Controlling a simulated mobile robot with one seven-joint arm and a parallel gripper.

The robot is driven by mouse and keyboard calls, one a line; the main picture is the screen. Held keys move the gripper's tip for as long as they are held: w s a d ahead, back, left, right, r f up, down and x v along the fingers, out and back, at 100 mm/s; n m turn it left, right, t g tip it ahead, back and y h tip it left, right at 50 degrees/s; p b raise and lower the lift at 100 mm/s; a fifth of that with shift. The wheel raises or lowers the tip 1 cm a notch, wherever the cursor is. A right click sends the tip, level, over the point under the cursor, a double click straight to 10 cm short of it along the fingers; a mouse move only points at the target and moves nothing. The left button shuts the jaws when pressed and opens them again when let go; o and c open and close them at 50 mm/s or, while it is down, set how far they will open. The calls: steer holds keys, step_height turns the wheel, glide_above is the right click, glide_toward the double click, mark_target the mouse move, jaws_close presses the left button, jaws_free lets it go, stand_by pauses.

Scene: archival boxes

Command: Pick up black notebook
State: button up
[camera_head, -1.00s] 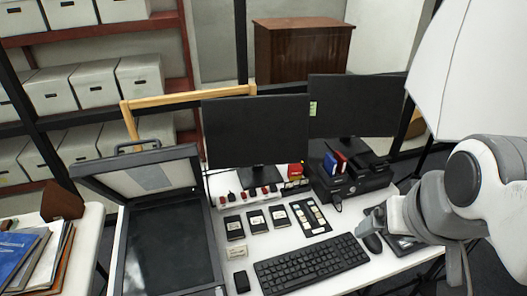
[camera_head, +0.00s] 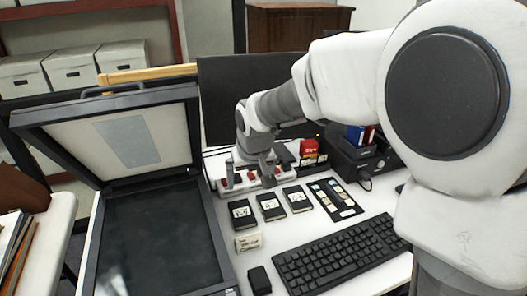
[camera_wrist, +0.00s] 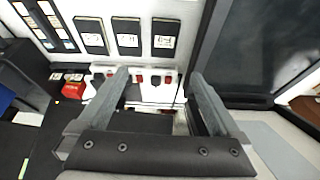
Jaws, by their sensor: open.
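Three small black notebook-like items with white labels lie in a row on the white desk: the left one (camera_head: 241,213), the middle one (camera_head: 270,206) and the right one (camera_head: 297,198). They also show at the top of the wrist view, for example the middle one there (camera_wrist: 127,36). I cannot tell which is the black notebook. My gripper (camera_head: 258,172) is open and empty behind the row, over the white power strip. In the wrist view my gripper's fingers (camera_wrist: 160,78) are spread, with the strip between and beyond them.
An open flatbed scanner (camera_head: 160,245) stands at left. A keyboard (camera_head: 340,252), a small black box (camera_head: 259,280) and a white card (camera_head: 248,242) lie in front. A slide holder (camera_head: 335,199) lies right of the row. A monitor (camera_head: 225,100) stands behind.

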steer(key=b, duration=0.3)
glide_above(242, 213)
steer(key=s, duration=0.2)
steer(key=f, duration=1.3)
steer(key=shift+s+d+f, duration=0.15)
steer(key=shift+d+f, duration=0.05)
steer(key=shift+d, duration=0.1)
steer(key=shift+d+b+x, duration=0.15)
steer(key=shift+b+x, duration=0.35)
steer(key=shift+x, duration=0.85)
steer(key=shift+d+b+x, duration=0.1)
steer(key=shift+b+x, duration=0.4)
steer(key=shift+x, duration=0.85)
steer(key=shift+s, duration=0.1)
steer(key=c, duration=1.2)
